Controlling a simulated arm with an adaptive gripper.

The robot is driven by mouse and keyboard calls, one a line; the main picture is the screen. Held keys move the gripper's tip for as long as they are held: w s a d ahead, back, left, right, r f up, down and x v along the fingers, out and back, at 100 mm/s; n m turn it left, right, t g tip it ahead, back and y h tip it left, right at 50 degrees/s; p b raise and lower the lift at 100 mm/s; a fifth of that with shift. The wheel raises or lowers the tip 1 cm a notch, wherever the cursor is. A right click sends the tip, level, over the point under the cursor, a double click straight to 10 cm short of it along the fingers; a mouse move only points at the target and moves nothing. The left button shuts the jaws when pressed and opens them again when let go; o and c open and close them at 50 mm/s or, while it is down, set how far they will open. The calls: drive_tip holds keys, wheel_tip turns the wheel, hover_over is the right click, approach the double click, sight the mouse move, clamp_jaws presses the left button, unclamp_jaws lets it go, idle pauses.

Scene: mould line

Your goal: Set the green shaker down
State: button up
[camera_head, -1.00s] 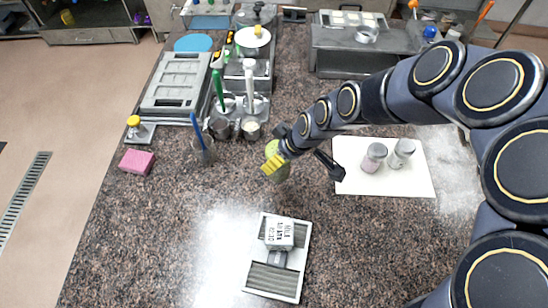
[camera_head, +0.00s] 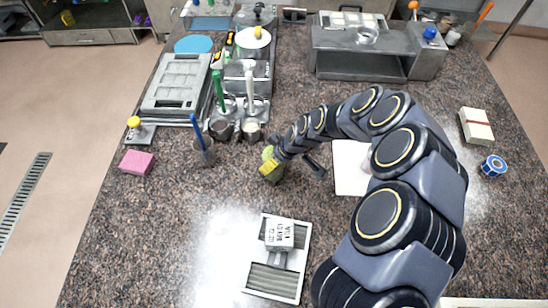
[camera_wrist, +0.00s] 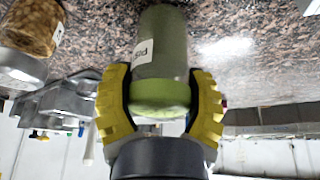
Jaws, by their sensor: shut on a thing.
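The green shaker (camera_head: 268,152) is near the middle of the counter in the head view, partly hidden by my gripper (camera_head: 269,166). In the wrist view the shaker (camera_wrist: 160,45) is a grey-green cylinder with a bright green end and a white label with dark letters. The yellow fingers of my gripper (camera_wrist: 160,85) are closed around it from both sides. Its far end points at the speckled counter (camera_wrist: 225,15). I cannot tell whether it touches the counter.
Metal cups (camera_head: 221,129) and a cup with a blue stick (camera_head: 203,150) stand just left of the shaker. A cream board (camera_head: 348,170) lies right, partly behind my arm. Bare counter surrounds the shaker's front.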

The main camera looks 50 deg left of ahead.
drive_tip(key=shift+f, duration=0.1)
drive_tip(key=o, duration=1.2)
drive_tip(key=v, duration=1.2)
drive_tip(key=s+d+r+m+h, duration=0.15)
drive_tip(key=d+r+m, duration=0.4)
drive_tip(key=d, duration=0.65)
drive_tip(key=d+r+m+h, duration=0.2)
drive_tip(key=d+r+m, duration=0.3)
drive_tip(key=d, duration=0.7)
drive_tip(key=s+d+r+m, duration=0.1)
drive_tip(key=s+d+m, duration=0.2)
drive_tip(key=s+d, duration=0.1)
drive_tip(key=s+d+r+m+h, duration=0.1)
drive_tip(key=s+d+m, duration=0.2)
drive_tip(key=s+d, duration=0.1)
drive_tip(key=s+d+r+m+g, duration=0.1)
drive_tip(key=s+d+m, duration=0.2)
drive_tip(key=s+d, duration=0.1)
drive_tip(key=shift+s+d+r, duration=0.15)
drive_tip(key=shift+d+r, duration=0.2)
